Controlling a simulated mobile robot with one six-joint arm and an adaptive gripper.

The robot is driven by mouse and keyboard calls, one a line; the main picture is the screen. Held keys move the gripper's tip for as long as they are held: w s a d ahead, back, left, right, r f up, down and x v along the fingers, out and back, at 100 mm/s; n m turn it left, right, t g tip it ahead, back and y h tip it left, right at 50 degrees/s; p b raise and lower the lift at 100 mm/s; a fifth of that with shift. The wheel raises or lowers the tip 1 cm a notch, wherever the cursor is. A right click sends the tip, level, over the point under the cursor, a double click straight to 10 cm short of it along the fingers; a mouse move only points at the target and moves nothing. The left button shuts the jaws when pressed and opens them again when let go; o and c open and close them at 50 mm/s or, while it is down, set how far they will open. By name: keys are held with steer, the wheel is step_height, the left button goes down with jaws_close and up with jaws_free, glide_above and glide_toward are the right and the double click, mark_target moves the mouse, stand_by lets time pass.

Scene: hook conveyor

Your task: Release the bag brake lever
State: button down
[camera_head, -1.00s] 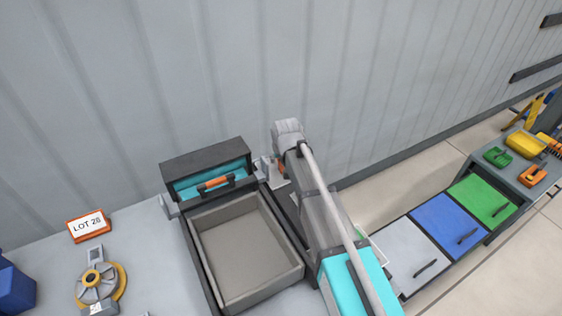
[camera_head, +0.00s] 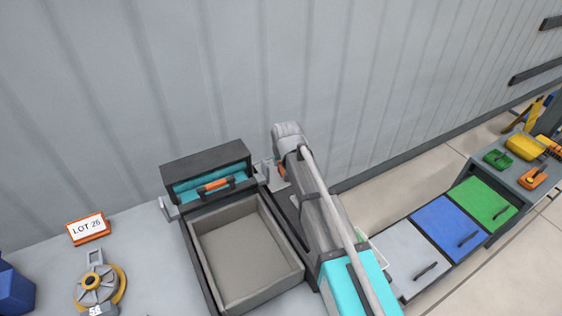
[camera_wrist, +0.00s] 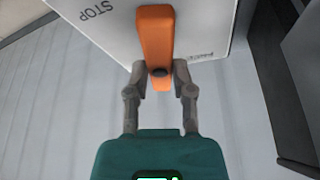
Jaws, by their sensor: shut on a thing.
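The brake lever (camera_wrist: 155,35) is an orange bar on a white panel (camera_wrist: 105,25) in the wrist view. The panel has "STOP" printed at the left and another small word at the right, too blurred to read. My gripper (camera_wrist: 160,72) has its two grey fingers shut on the lever's near end, one on each side. In the head view a bit of the orange lever (camera_head: 281,169) shows beside my arm's end. My arm hides most of the lever and panel there, and the fingers cannot be made out.
A grey tray (camera_head: 287,279) stands left of my arm, with a dark box with an orange handle (camera_head: 215,185) behind it. A LOT sign (camera_head: 88,228) and a round reel (camera_head: 98,285) are at left. Grey, blue and green lidded bins (camera_head: 448,222) are at right. A ribbed wall rises behind.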

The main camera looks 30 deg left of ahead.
steer(key=shift+n+g+y, duration=0.4)
steer(key=shift+n+g, duration=0.1)
steer(key=shift+n, duration=1.3)
steer(key=shift+c, duration=2.4)
jaws_free()
steer(key=shift+m, duration=0.5)
